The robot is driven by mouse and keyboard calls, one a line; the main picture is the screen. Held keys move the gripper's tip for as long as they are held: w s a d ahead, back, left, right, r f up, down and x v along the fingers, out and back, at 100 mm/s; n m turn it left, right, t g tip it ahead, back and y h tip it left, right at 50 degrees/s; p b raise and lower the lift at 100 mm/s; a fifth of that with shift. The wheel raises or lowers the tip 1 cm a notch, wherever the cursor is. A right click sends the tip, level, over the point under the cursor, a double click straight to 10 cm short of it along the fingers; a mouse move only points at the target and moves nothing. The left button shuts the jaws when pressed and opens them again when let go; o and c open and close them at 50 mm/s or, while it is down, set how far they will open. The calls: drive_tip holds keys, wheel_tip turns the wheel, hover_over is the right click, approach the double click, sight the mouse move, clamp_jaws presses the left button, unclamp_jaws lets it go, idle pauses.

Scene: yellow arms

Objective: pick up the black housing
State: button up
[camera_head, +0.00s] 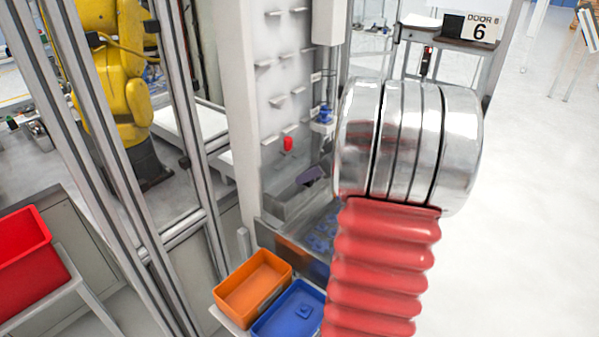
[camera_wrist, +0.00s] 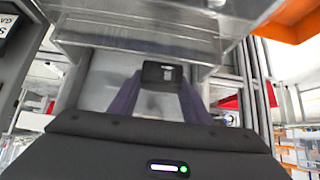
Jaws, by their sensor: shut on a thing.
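The black housing (camera_wrist: 160,72) is a small dark block with a lighter mark on its face. In the wrist view it sits between the tips of my gripper's (camera_wrist: 160,79) two purple fingers, which are shut on it. A clear-walled ledge or tray (camera_wrist: 130,36) lies just beyond it in that view; I cannot tell whether the housing touches it. In the head view, a dark purple part of my gripper (camera_head: 311,176) shows beside the white panel, left of my metal wrist. The housing cannot be made out there.
An orange bin (camera_head: 253,287) and a blue bin (camera_head: 290,312) with a blue part in it stand below. A white panel (camera_head: 285,75) with small shelves and a red part (camera_head: 288,143) rises behind. Metal posts stand left, with a yellow robot arm (camera_head: 125,85) beyond them.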

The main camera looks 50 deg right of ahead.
drive_tip(key=s+d, duration=0.1)
drive_tip(key=s, duration=1.3)
drive_tip(key=shift+s, duration=0.3)
